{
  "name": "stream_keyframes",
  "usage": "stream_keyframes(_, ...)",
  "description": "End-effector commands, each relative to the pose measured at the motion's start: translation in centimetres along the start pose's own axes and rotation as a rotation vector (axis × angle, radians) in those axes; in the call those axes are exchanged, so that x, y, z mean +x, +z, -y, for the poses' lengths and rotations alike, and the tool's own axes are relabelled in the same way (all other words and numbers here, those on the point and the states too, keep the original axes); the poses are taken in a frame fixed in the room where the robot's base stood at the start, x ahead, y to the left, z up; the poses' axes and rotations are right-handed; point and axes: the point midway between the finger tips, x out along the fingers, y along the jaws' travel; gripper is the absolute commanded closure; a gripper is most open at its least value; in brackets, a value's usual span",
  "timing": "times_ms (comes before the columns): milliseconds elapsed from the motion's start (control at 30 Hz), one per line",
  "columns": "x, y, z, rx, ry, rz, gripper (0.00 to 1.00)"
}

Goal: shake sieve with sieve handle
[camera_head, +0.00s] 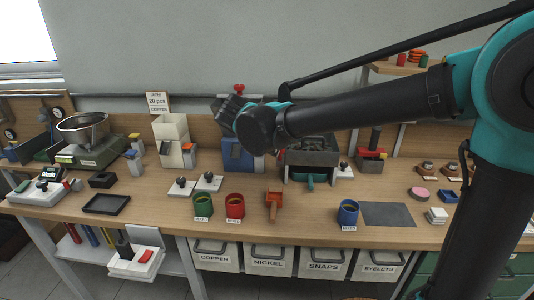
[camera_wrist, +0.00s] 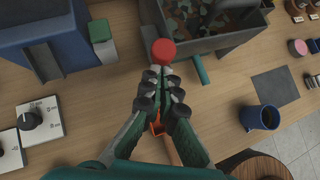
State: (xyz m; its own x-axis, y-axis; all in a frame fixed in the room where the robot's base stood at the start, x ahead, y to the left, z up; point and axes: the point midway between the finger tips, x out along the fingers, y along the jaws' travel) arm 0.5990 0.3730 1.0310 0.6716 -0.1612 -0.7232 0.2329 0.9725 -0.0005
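The sieve appears to be the dark grey box (camera_head: 312,153) at the back of the bench, right of the blue machine. In the wrist view this box (camera_wrist: 222,38) holds mixed small parts. A teal handle (camera_head: 310,181) sticks out from its front; in the wrist view the handle (camera_wrist: 200,69) lies right of my fingers, apart from them.
The blue machine (camera_head: 238,157) stands left of the sieve; a red knob (camera_wrist: 163,51) shows just beyond my fingertips. An orange-red scoop (camera_head: 274,199), green cup (camera_head: 203,205), red cup (camera_head: 235,206) and blue cup (camera_head: 348,212) stand in front. Bare bench lies between scoop and blue cup.

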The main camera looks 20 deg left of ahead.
Motion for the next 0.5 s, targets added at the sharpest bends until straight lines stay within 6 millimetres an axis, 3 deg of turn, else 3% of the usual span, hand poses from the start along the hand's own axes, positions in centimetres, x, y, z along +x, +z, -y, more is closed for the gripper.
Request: stream_keyframes(500,0.58,0.61,-0.19,0.001,0.0,0.0,1.0)
